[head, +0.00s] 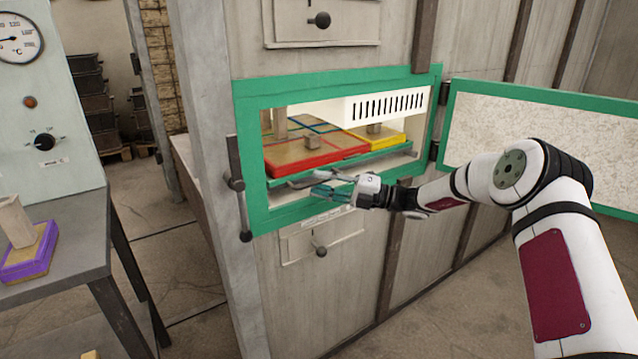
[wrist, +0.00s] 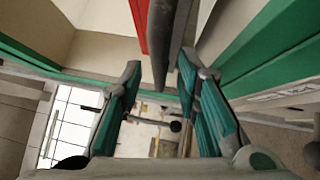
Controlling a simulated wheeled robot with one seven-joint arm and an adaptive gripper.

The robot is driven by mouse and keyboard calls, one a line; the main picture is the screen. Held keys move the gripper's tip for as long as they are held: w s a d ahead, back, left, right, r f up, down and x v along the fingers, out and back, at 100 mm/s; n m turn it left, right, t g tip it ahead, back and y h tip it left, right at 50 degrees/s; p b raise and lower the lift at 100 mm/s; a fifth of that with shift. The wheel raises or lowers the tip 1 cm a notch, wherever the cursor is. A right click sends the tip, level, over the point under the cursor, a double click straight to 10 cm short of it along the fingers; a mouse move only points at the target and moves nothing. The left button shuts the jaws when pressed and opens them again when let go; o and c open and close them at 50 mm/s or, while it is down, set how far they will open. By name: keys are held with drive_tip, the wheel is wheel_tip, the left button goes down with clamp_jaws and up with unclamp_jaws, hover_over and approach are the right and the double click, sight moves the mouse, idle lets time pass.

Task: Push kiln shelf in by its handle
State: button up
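The kiln shelf (head: 352,164) is inside the green-framed opening in the head view, with a teal front edge and boards on it. Its dark grey handle (head: 299,184) juts out low at the front left. My gripper (head: 322,184) is at the opening's front, just right of the handle. In the wrist view, a dark bar (wrist: 163,40), seemingly the handle, comes down between the teal-padded fingers of my gripper (wrist: 158,72). The fingers are apart. The bar is close to the right finger; I cannot tell whether they touch.
The green-framed kiln door (head: 545,140) stands open at the right, behind my arm. A latch bar (head: 238,185) hangs on the frame's left side. A red-edged board (head: 315,160) and a yellow one (head: 385,139) rest on the shelf. A metal table (head: 55,235) stands at the left.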

drive_tip(key=v, duration=1)
drive_tip(key=shift+d, duration=0.4)
